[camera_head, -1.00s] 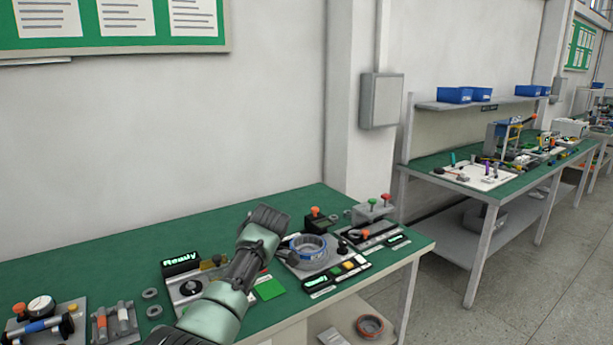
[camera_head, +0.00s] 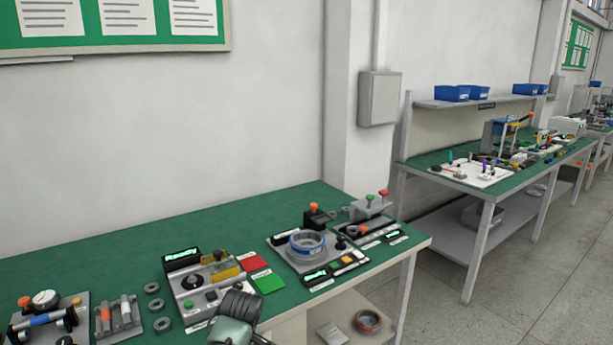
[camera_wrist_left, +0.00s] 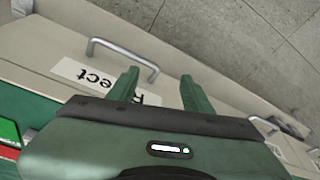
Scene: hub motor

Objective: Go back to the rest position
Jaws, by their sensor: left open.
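My left arm's wrist end (camera_head: 235,318) shows at the bottom of the head view, just in front of the table's near edge; its fingertips are hidden there. In the left wrist view the left gripper (camera_wrist_left: 158,88) has its two green fingers apart with nothing between them. It is above a pale drawer front with a metal handle (camera_wrist_left: 120,58) and a label reading "Reject" (camera_wrist_left: 98,78). My right gripper is in neither view. A grey ring part with a blue band (camera_head: 307,243) sits on the fixture at the right of the green table (camera_head: 110,245).
A device with a lit display (camera_head: 182,254) and red (camera_head: 252,261) and green (camera_head: 269,282) pads are close to my arm. Loose grey rings (camera_head: 152,288) and small fixtures are at left. A reddish ring (camera_head: 368,321) lies low at the table's right end. The back of the table is clear.

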